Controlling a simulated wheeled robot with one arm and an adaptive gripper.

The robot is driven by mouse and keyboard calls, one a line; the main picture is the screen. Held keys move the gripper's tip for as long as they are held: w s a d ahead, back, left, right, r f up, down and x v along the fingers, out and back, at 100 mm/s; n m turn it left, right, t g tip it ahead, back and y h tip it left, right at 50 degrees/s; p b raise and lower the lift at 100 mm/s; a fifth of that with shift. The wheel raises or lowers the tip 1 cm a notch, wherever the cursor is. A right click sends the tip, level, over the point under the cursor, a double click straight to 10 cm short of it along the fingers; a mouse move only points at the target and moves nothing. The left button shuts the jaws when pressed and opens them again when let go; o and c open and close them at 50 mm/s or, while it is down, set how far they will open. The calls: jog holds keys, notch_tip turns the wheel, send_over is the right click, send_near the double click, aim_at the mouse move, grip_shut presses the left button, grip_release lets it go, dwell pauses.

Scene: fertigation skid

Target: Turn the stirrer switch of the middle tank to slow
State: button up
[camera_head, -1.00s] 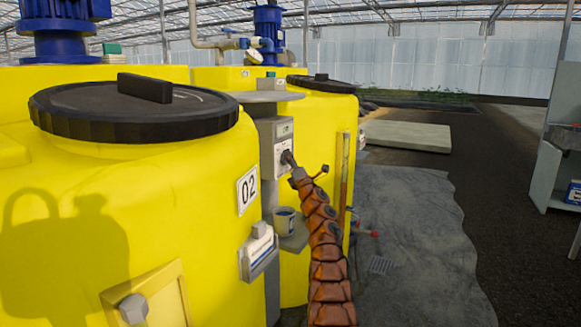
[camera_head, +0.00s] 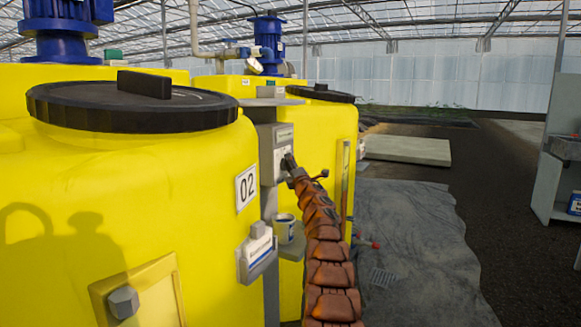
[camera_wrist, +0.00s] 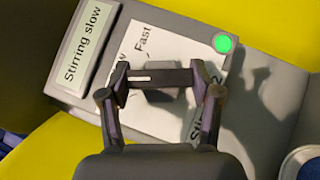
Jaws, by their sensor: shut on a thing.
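The stirrer switch box (camera_head: 268,150) is grey and stands beside the yellow tank (camera_head: 150,190) with plate 02 (camera_head: 246,187). In the wrist view, its display (camera_wrist: 84,47) reads "Stirring slow" and a round green light (camera_wrist: 224,43) is lit. A white label plate (camera_wrist: 175,50) carries the word "Fast"; its other words are partly hidden. The dark switch knob (camera_wrist: 155,78) has a white mark and sits between my fingertips. My gripper (camera_wrist: 160,82) is shut on the knob; it also shows small at the box in the head view (camera_head: 290,163).
A cup (camera_head: 284,229) stands on a small shelf below the box. A grey holder (camera_head: 257,252) sticks out from the tank front. Another yellow tank (camera_head: 322,130) stands behind.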

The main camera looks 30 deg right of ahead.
jog(key=shift+r+m+g+p, duration=0.4)
jog(key=shift+m+g+p, duration=0.5)
jog(key=shift+p, duration=1.4)
jog(key=m+p, duration=0.1)
jog(key=p, duration=0.2)
jog(key=shift+g, duration=0.4)
jog(key=shift+f+p, duration=0.1)
jog(key=shift+p, duration=0.6)
jog(key=shift+f+m+g+p, duration=0.3)
jog(key=shift+m+g+p, duration=0.1)
jog(key=shift+p, duration=0.8)
jog(key=o, duration=1.2)
jog(key=shift+c, duration=0.2)
